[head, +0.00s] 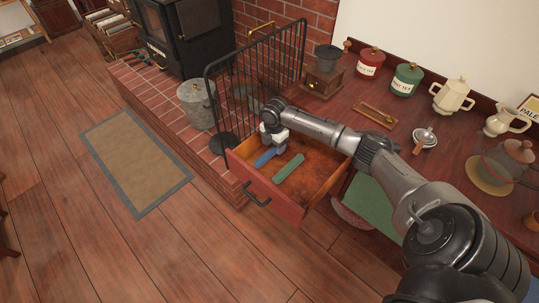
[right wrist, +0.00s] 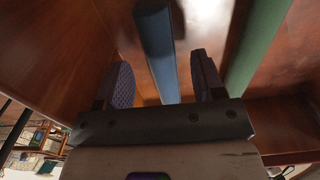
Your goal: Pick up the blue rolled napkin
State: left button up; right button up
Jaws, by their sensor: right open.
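The blue rolled napkin (head: 264,158) lies in the open drawer (head: 262,188), near its left side; part of it is hidden under my right gripper (head: 274,149). In the right wrist view the blue roll (right wrist: 157,45) runs between the two spread, ridged fingers of my right gripper (right wrist: 163,75). The fingers are open, one on each side of the roll. I see a gap between the roll and each finger there. My left gripper is not in view.
A green rolled napkin (head: 288,168) lies in the drawer to the right of the blue one; it also shows in the right wrist view (right wrist: 257,45). The drawer walls surround both. A black fire screen (head: 252,85) stands close behind on the left. The floor in front is clear.

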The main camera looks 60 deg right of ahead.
notch_tip(320, 180, down, 3)
jog(key=shift+a+r, duration=0.1)
jog(key=c, duration=1.1)
jog(key=shift+o, duration=0.3)
dwell(0.4)
